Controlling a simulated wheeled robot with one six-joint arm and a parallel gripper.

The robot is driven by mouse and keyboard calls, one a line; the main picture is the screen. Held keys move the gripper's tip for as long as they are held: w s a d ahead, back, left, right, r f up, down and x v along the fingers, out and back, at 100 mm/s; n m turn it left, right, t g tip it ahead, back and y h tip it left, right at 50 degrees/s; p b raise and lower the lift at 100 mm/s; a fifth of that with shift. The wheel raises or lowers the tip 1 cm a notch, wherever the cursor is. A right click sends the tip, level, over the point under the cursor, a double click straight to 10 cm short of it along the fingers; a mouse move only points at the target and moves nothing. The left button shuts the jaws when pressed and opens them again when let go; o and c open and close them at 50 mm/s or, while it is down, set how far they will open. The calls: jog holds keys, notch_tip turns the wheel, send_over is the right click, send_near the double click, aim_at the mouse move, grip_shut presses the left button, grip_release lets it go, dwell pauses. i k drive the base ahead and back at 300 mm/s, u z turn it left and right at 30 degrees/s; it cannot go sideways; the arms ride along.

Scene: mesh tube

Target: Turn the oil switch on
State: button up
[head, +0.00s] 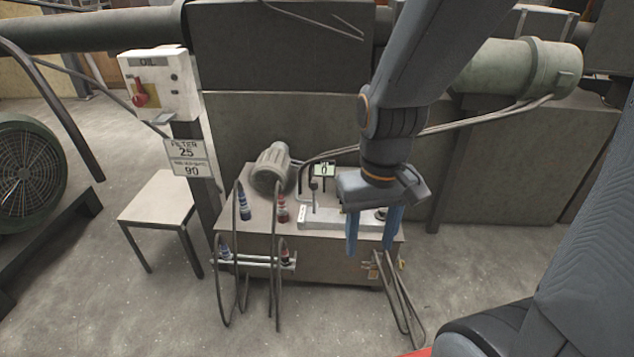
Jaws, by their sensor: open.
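The oil switch box (160,86) is a white box labelled OIL on a dark post at the upper left. Its red rotary knob (140,93) sits on a yellow plate on the box's front; its exact setting is too small to tell. My gripper (370,232) is right of the middle, pointing down, with two blue fingers apart and nothing between them. It appears in front of the grey hydraulic unit, well to the right of the switch box and lower in the picture.
A grey hydraulic unit (325,262) with hoses and a motor (270,166) stands in the middle. A sign (189,158) hangs on the post below the box. A small table (158,200) and a green fan (28,172) stand left. Floor at lower left is clear.

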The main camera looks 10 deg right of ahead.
aim_at(140, 100)
jog(key=k, duration=1.3)
jog(key=u, duration=0.45)
jog(key=i, duration=0.45)
jog(key=u, duration=0.8)
jog(key=i, duration=0.65)
jog(key=z, duration=0.45)
jog(key=i, duration=0.85)
jog(key=z, duration=0.7)
